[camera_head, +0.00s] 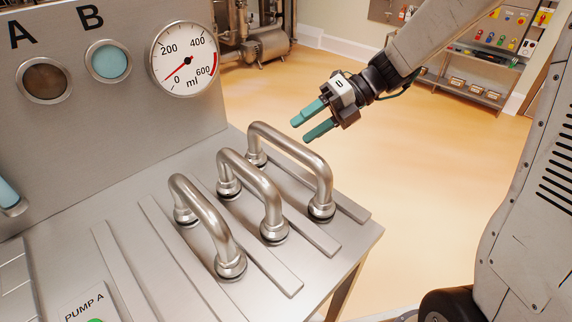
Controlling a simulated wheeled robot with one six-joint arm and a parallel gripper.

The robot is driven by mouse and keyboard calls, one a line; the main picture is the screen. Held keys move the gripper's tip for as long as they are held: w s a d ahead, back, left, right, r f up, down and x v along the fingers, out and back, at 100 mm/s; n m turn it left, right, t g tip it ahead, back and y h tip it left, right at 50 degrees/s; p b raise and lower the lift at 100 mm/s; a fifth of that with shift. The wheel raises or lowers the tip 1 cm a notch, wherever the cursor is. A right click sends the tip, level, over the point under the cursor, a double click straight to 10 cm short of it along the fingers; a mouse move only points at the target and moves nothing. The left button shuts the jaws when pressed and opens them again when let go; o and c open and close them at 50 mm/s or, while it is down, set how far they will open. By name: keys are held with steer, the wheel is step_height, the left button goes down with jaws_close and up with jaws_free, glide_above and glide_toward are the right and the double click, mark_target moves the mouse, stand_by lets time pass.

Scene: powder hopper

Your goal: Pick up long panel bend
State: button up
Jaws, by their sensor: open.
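Three steel U-shaped bends stand upright on a steel panel top (130,235), each with both ends on round fittings. The rear right bend (290,145) has the widest span and looks like the long panel bend. The middle bend (258,180) and the front left bend (205,212) are shorter. My gripper (302,130) has two teal fingers, parted and empty. It appears just above the far side of the long bend in the picture, apart from it. The exact distance in depth cannot be told.
A steel back panel (120,115) with a dial gauge (184,59) and round ports A (44,79) and B (108,60) rises at the left. Flat strips (170,250) lie between the bends. Open floor (420,160) lies right of the bench; a tool rack (480,60) stands behind.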

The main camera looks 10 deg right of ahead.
mark_target(285, 143)
steer(key=x, duration=0.6)
steer(key=shift+w+f, duration=0.15)
steer(key=shift+f, duration=0.25)
jaws_close()
stand_by(1.0)
